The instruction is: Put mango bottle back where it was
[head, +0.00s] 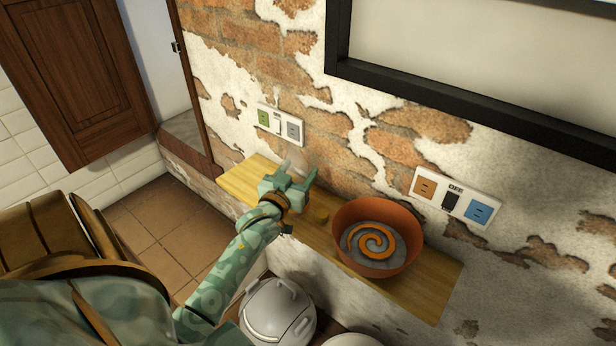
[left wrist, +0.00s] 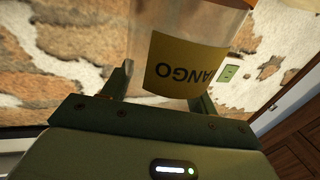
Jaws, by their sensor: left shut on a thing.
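The mango bottle (left wrist: 188,62) is clear, with a yellow label that reads "ANGO" upside down in the left wrist view. My left gripper (head: 291,184) is shut on it, with a finger on each side of the bottle. In the head view only a faint, see-through part of the bottle (head: 297,158) shows beyond the fingers. The gripper is over the wooden shelf (head: 432,284), left of the bowl. I cannot tell whether the bottle touches the shelf. My right gripper is in neither view.
An orange-brown bowl (head: 345,216) with a spiral inside stands on the shelf. The shelf's left end is clear. A brick wall with a left switch panel (head: 279,124) and a right panel (head: 452,198) rises behind.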

